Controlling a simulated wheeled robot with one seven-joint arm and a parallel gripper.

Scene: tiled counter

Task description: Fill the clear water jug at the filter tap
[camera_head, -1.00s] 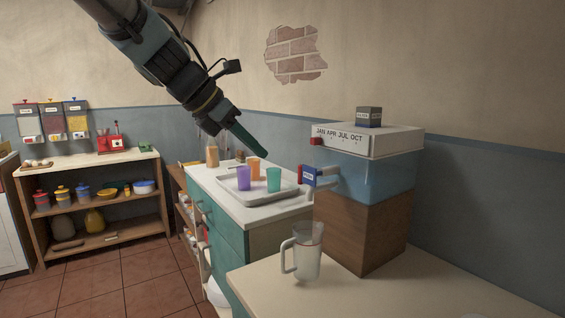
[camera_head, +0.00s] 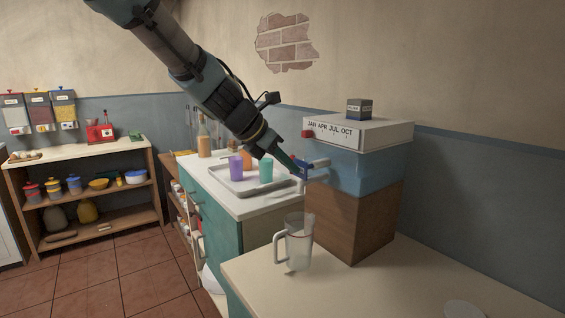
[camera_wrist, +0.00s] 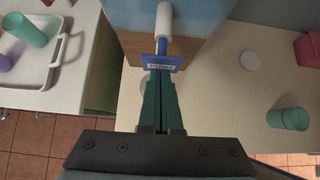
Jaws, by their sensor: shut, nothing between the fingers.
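The clear water jug (camera_head: 298,243) stands upright on the pale counter, its handle to the left. It is below and in front of the filter tap (camera_head: 315,163). Whether water is in it or running into it, I cannot tell. The jug is mostly hidden there.
A tray (camera_head: 245,187) with purple and teal cups sits on the teal cabinet to the left. The filter's white top carries a small dark box (camera_head: 359,108). A white disc (camera_wrist: 249,61) and a teal cup (camera_wrist: 288,119) lie right of the tap on the counter.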

